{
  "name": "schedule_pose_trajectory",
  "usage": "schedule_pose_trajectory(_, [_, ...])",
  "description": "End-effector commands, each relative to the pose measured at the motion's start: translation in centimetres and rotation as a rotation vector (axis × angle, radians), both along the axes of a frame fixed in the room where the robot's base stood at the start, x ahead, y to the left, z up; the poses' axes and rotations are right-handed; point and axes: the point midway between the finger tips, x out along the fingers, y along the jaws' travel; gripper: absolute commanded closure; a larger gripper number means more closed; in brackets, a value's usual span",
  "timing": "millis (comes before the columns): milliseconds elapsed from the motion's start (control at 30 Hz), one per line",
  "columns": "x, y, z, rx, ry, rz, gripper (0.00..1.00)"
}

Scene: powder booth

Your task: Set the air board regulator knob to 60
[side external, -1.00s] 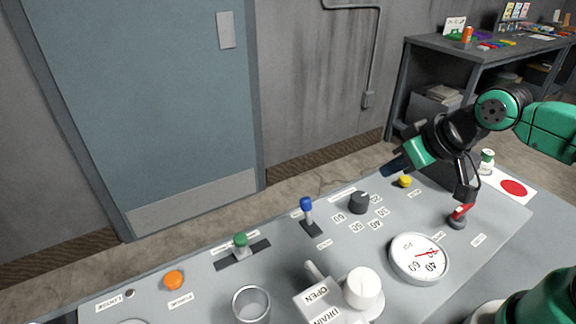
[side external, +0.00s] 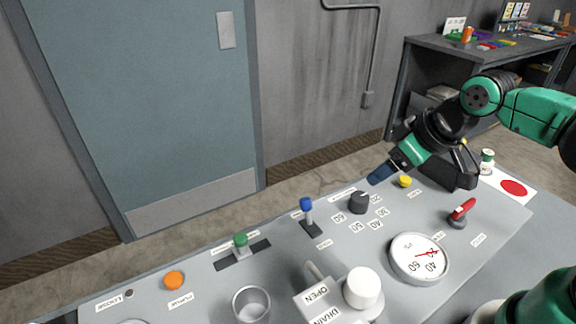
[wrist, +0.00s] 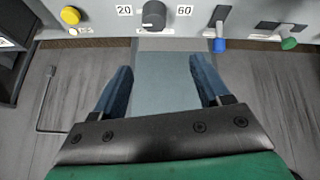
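The dark regulator knob (side external: 359,203) stands on the grey sloped board (side external: 400,215), ringed by number labels. In the wrist view the knob (wrist: 153,15) is at the top, between a 20 label (wrist: 124,11) on its left and a 60 label (wrist: 184,10) on its right. Its pointer setting is too small to read surely. A round gauge (side external: 419,258) has a red needle pointing right, away from its 60. My gripper (wrist: 160,65) is open, its two blue fingers apart and empty. In the side view my gripper (side external: 378,177) is just above and right of the knob.
A yellow button (side external: 405,182) and a red lever (side external: 463,209) are right of the knob. A blue-topped lever (side external: 307,210) and a green slider (side external: 240,243) are left. A white valve knob (side external: 362,287) and a clear cup (side external: 251,303) are in front.

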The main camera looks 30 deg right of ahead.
Motion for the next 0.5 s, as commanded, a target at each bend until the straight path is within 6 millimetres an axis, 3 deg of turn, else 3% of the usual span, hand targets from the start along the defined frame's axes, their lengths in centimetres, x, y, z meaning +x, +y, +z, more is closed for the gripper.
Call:
schedule_pose_trajectory(233, [2.9, -0.4, -1.8, -0.244, 0.255, 0.549, 0.2])
schedule_pose_trajectory(500, [4.6, -0.7, -4.9, -0.335, 0.425, 1.046, 0.2])
